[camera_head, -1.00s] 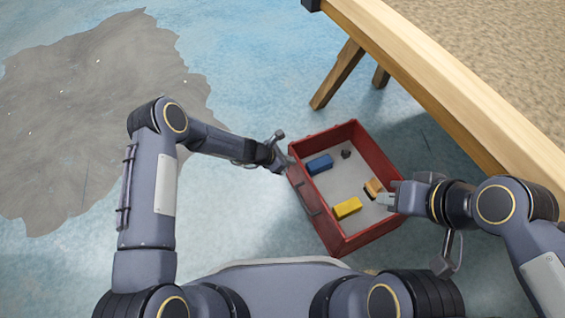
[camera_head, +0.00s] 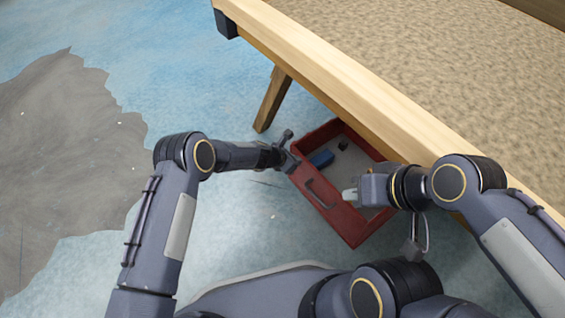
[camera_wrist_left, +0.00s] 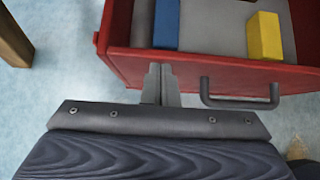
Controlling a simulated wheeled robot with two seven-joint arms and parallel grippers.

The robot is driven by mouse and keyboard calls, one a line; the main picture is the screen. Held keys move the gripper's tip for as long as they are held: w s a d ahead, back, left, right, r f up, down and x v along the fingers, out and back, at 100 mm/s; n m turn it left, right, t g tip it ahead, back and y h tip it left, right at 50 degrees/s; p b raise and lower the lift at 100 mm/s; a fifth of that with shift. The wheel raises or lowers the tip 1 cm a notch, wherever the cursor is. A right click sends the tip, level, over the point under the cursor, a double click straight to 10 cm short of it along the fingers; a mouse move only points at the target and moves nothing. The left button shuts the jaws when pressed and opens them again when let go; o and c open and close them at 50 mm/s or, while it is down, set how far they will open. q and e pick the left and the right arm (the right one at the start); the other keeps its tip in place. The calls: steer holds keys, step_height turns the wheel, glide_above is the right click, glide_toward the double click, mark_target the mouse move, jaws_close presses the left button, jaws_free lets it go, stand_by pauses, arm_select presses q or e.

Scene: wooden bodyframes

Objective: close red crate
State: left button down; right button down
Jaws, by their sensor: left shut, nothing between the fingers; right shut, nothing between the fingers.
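The red crate (camera_head: 327,207) stands on the floor, its far right part hidden under the wooden table. Its front wall with a grey handle (camera_head: 320,193) faces me; the handle also shows in the left wrist view (camera_wrist_left: 240,101). My left gripper (camera_head: 290,162) is shut and empty at the left end of the front wall. In the left wrist view its fingertips (camera_wrist_left: 160,72) are at the front wall, left of the handle; touching seems likely. My right gripper (camera_head: 350,195) is shut and empty at the crate's front right part, over or near the wall; contact cannot be told.
Inside the crate lie a blue block (camera_head: 321,158), a small dark piece (camera_head: 343,146) and a yellow block (camera_wrist_left: 264,36). The wooden table (camera_head: 330,75) stands over the crate's back, with a leg (camera_head: 270,100) to its left. The floor at left is free.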

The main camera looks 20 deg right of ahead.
mark_target(303, 156)
arm_select(q)
steer(key=d, duration=0.1)
steer(key=w+d, duration=0.1)
steer(key=shift+d, duration=0.3)
steer(key=shift+w+d+r, duration=0.1)
steer(key=shift+w+d, duration=0.1)
arm_select(e)
steer(key=shift+w+d+f, duration=0.1)
steer(key=shift+w+d, duration=0.15)
steer(key=shift+w, duration=0.35)
